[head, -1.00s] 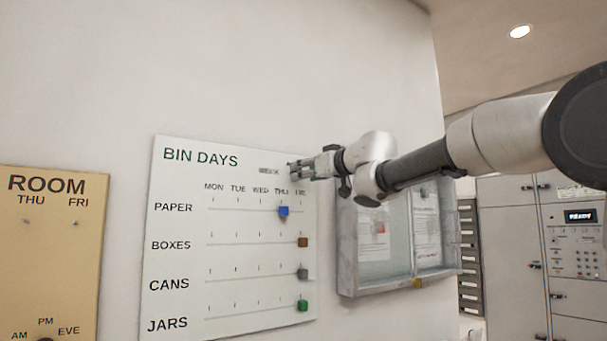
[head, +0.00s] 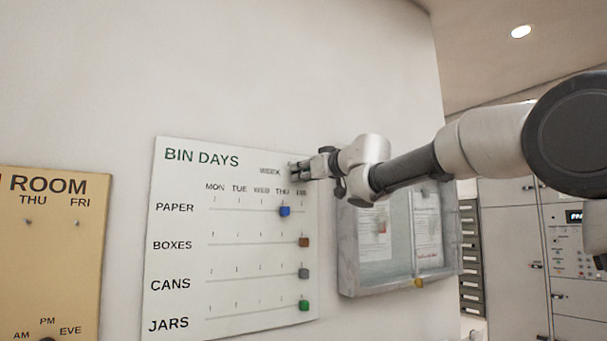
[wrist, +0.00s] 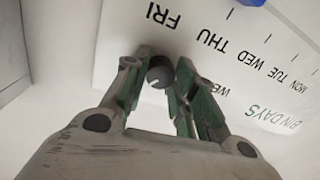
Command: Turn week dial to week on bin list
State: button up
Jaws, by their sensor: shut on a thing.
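The bin list is a white board (head: 180,240) headed BIN DAYS, with rows PAPER, BOXES, CANS and JARS. The word WEEK stands at its top right. The week dial (wrist: 159,77) is a small dark round knob with a light pointer mark, seen in the wrist view between my fingers. My gripper (head: 293,170) is at the board's top right corner, shut on the dial, and hides it in the head view. In the wrist view my gripper's fingers (wrist: 163,85) lie on both sides of the knob.
A blue slider (head: 285,211) sits under THU; brown (head: 304,242), grey (head: 304,273) and green (head: 304,305) sliders sit under FRI. A glass-fronted notice case (head: 400,240) hangs close right of the board. A yellow ROOM board (head: 50,260) is at left.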

jog(key=shift+n, duration=0.3)
jog(key=shift+a+r+n+h, duration=0.1)
jog(key=shift+n+h, duration=0.3)
jog(key=shift+n, duration=3.1)
jog(key=shift+n+h, duration=0.4)
jog(key=shift+n, duration=3.1)
jog(key=o, duration=1.1)
jog(key=shift+c, duration=0.2)
jog(key=shift+s, duration=0.1)
